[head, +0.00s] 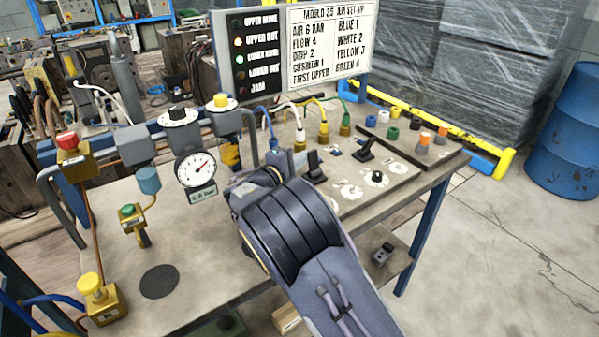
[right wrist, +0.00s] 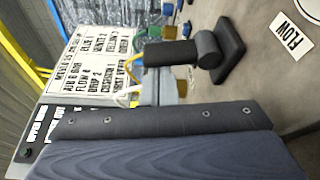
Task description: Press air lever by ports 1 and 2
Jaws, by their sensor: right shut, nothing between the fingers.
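The bench (head: 225,265) carries blue, white, yellow and green hoses in a row of ports at its back. A black lever (head: 313,165) stands near the blue and white hose fittings. A second black lever (head: 366,150) stands further right. My right gripper (head: 258,183) is just left of the first lever and apart from it, partly hidden by my own wrist. In the right wrist view its dark finger body fills the lower part, and a black lever (right wrist: 190,52) lies above it beside a FLOW label; I cannot tell which lever this is. My left gripper is out of view.
A pressure gauge (head: 195,168) and several valves and knobs stand on the left of the bench. A set-up sign (head: 327,38) and a lamp panel (head: 252,50) rise behind. Dials (head: 376,178) lie right of my arm. A blue drum (head: 570,135) stands far right.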

